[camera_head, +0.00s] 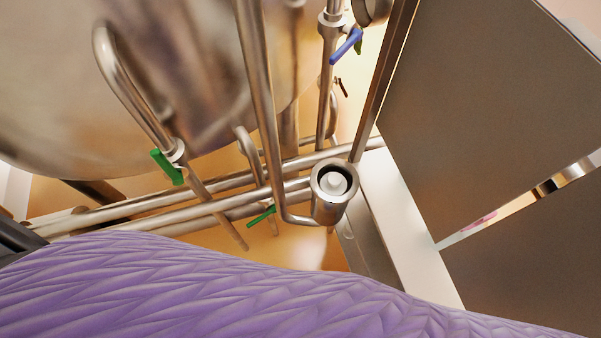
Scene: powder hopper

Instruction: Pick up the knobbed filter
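A short upright metal cylinder with an open round top (334,192) stands at the centre right, at the end of the pipes. A white knob-like piece (335,182) sits inside its dark ring; it looks like the knobbed filter, seated in the cylinder. Only its top shows, and the cylinder wall hides the rest. Neither of my grippers shows in this view, and nothing is seen touching the white piece.
A large steel vessel (190,60) fills the upper left. Steel pipes (150,208) with green valve handles (166,167) and a blue one (346,46) surround the cylinder. Metal panels (480,110) stand at right. A purple ridged surface (200,295) covers the bottom.

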